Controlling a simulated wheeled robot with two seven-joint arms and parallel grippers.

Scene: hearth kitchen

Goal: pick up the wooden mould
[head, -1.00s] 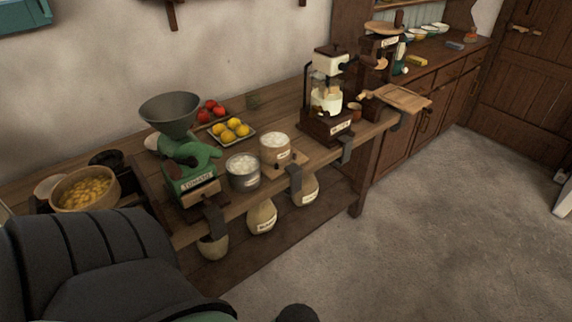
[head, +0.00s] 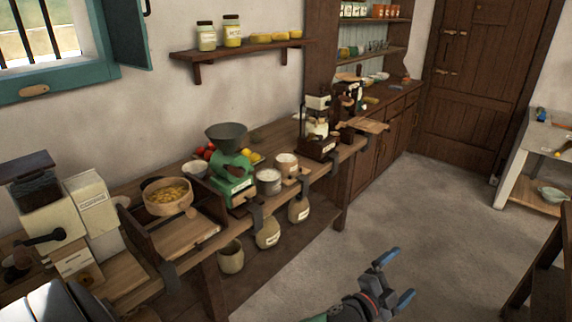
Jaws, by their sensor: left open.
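I cannot pick out the wooden mould for certain in the head view; several small wooden things are too small or dim to name. My left gripper (head: 398,277) is at the bottom, right of centre, over the bare floor. Its two blue-tipped fingers are apart with nothing between them. It is in front of the long wooden bench (head: 218,232) and touches nothing. My right gripper is not in view.
The bench holds a green tomato mill (head: 232,170), a bowl of yellow pieces (head: 168,197), pots and a dark press (head: 317,135). Jars (head: 269,232) stand on its lower shelf. A pale table (head: 540,140) stands at the right. The grey floor (head: 420,220) between is clear.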

